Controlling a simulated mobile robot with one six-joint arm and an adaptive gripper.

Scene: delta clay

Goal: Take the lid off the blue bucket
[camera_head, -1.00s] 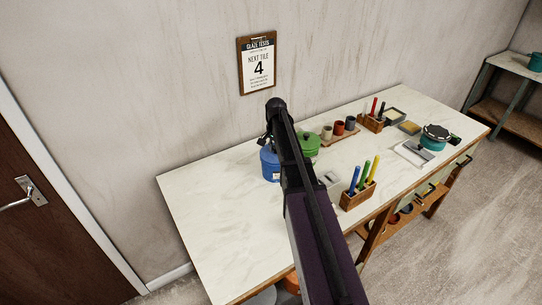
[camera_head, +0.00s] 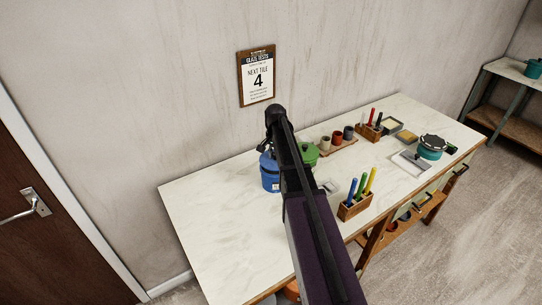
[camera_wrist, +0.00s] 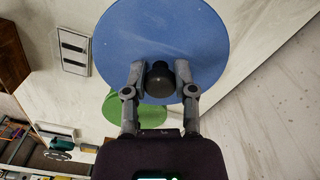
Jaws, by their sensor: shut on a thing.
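The blue bucket (camera_head: 270,176) stands on the white worktop, left of my arm in the head view and partly hidden by it. In the wrist view its round blue lid (camera_wrist: 205,45) fills the top middle, with a black knob (camera_wrist: 159,80) at its centre. My gripper (camera_wrist: 158,82) has its two fingers on either side of the knob and is shut on it. The lid hides what lies under it, so I cannot tell whether it touches the bucket rim. In the head view my arm hides most of the lid.
A green pot (camera_head: 310,154) stands close to the right of the bucket. A wooden block with coloured pens (camera_head: 355,208), a row of small cups (camera_head: 337,138) and a teal pot (camera_head: 431,148) stand further right. The worktop's left part (camera_head: 215,215) is clear.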

